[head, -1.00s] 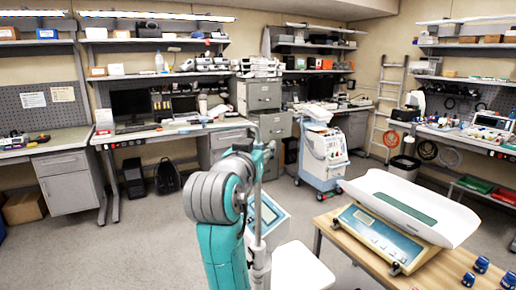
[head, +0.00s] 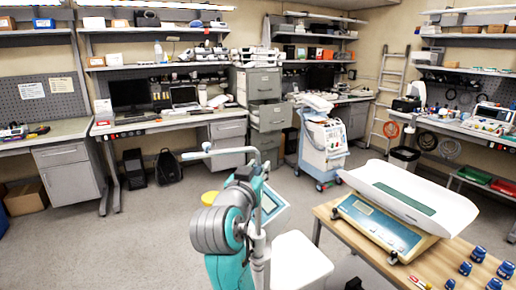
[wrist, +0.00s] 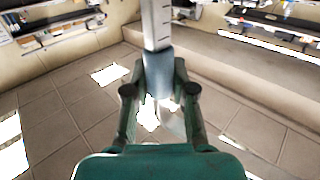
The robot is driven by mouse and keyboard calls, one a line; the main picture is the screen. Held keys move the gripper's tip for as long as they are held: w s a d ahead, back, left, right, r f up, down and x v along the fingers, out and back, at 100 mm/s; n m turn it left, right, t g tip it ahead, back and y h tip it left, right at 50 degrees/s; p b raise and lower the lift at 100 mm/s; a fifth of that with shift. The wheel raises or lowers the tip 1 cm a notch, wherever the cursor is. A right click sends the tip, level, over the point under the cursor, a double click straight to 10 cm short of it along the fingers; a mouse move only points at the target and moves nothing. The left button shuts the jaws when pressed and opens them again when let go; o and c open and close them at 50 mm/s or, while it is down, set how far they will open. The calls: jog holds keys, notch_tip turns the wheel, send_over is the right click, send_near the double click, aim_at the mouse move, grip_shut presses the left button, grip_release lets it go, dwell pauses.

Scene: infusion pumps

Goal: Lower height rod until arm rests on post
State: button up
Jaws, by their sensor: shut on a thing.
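The height rod (head: 258,190) stands upright in the head view, with its pale horizontal arm (head: 215,152) reaching left from the top. Below it is the thicker post (head: 260,262), and clear height shows between arm and post. In the wrist view the white, marked rod (wrist: 156,22) runs into a blue-grey section between the fingers. My gripper (wrist: 160,90) is shut on the rod, one finger at each side. In the head view my own arm partly hides the grasp. Whether anything touches the post top cannot be told.
A tilted display (head: 271,203) and a white seat-like surface (head: 300,262) are close to the post. A wooden table (head: 408,275) at right bears a baby scale (head: 378,228) and several blue items. A white cart (head: 323,150) stands behind. Floor at left is free.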

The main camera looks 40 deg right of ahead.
notch_tip(320, 180, down, 11)
jog(key=shift+f, duration=0.1)
dwell(0.4)
jog(key=o, duration=0.9)
jog(key=shift+a, duration=0.1)
jog(key=v, duration=1.1)
jog(key=shift+s+a, duration=0.2)
jog(key=shift+a, duration=0.15)
